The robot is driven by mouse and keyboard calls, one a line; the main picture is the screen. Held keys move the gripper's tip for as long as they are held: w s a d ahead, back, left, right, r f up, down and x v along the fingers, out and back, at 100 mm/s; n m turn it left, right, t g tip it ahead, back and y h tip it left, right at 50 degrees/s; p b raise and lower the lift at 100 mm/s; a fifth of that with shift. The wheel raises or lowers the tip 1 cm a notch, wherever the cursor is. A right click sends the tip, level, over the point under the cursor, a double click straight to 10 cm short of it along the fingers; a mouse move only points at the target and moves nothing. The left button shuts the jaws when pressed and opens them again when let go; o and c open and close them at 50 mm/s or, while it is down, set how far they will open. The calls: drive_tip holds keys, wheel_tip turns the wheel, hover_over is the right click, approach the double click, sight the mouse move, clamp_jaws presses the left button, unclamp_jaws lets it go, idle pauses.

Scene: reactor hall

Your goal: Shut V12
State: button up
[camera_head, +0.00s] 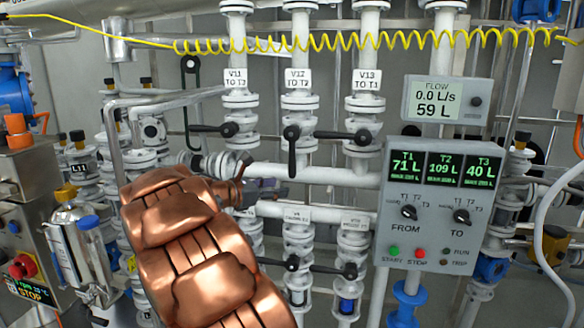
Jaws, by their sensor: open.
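Valve V12, under the label "V12 TO T2" (298,79), is on the middle of three vertical white pipes. Its black lever (292,155) points straight down, along the pipe, from a round hub. My gripper (283,190) is small and dark at the end of my copper-coloured arm, partly hidden by it. It is open and appears just below the lever's lower end in the picture; I cannot tell the depth gap or whether they touch.
The V11 lever (207,129) and V13 lever (340,135) lie sideways, pointing left, on either side of V12. A control panel (437,205) is to the right. A coiled yellow hose (330,42) crosses above. Lower valves with black handles (330,269) sit beneath a horizontal pipe.

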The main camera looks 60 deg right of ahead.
sight(292, 166)
drive_tip(key=shift+w+d+r+n+h+p, duration=0.25)
drive_tip(key=shift+w+d+r+n+h, duration=0.15)
drive_tip(key=shift+d, duration=1.55)
drive_tip(key=shift+w+d+r+n+h+p, duration=0.25)
drive_tip(key=shift+d+r+n+h+p, duration=0.15)
drive_tip(key=shift+d, duration=1.5)
drive_tip(key=shift+w+d+r+n+h+p, duration=0.15)
drive_tip(key=shift+w+d+r+n+h, duration=0.25)
drive_tip(key=shift+d, duration=1.55)
drive_tip(key=shift+s, duration=0.1)
clamp_jaws()
